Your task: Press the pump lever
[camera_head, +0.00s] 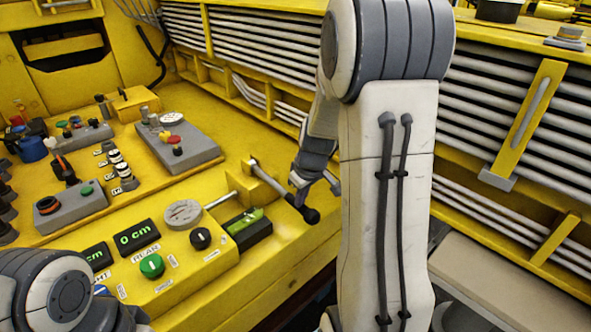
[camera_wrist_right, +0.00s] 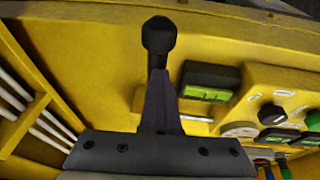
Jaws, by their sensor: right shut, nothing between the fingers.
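The pump lever (camera_head: 268,179) is a thin grey rod with a black knob at its end. It slants down to the right from a yellow bracket on the console. My right gripper (camera_head: 301,187) is shut and empty, with its tips close to the lever near the knob. In the right wrist view, the shut fingers (camera_wrist_right: 161,100) point at the black knob of the lever (camera_wrist_right: 158,36) and hide most of its rod. I cannot tell whether they touch. My left gripper is out of view; only part of my left arm shows at the lower left.
Beside the lever is a yellow panel with a green button (camera_head: 152,265), a black knob (camera_head: 200,238), a round gauge (camera_head: 183,213) and a black level box (camera_head: 247,228). Grey control boxes (camera_head: 178,143) stand farther left. Racks of white pipes (camera_head: 265,45) line the back.

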